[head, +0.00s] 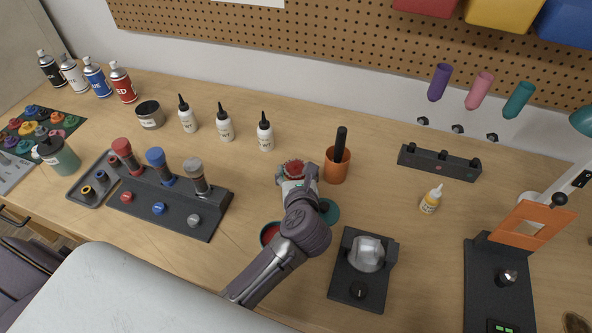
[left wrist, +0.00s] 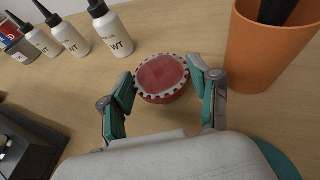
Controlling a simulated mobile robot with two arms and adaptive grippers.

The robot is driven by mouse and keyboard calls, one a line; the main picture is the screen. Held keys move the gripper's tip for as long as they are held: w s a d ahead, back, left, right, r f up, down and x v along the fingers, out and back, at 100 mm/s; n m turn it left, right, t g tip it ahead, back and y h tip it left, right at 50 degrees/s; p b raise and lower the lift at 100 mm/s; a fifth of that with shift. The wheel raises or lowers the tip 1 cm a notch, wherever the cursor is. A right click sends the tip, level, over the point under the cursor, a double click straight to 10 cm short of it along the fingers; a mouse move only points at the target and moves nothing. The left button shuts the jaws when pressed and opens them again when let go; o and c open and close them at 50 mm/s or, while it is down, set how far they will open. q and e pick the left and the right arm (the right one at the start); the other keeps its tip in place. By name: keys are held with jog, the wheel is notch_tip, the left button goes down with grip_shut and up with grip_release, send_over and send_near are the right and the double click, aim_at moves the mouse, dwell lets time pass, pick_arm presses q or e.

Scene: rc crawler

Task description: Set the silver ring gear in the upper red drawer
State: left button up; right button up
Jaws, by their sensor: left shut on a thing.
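The silver ring gear (left wrist: 140,92) shows in the left wrist view as a toothed silver rim around a red round face, with a red body below it. In the head view it is a small red and silver round thing (head: 293,168) at the tip of my left arm. My left gripper (left wrist: 162,80) has its teal fingertips at both sides of the gear, shut on it. Its height above the table is hard to tell. The upper red drawer is not in view. My right gripper is not in view.
An orange cup (head: 336,166) with a black handle stands just right of the gripper. White bottles (head: 265,135) stand behind to the left. A black rack with colored-top tools (head: 165,195) is at left, a dark device (head: 362,270) at front right.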

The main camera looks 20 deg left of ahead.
pick_arm(q)
jog(key=o, duration=0.8)
jog(key=shift+f, duration=0.2)
jog(key=o, duration=0.5)
jog(key=shift+r, duration=0.1)
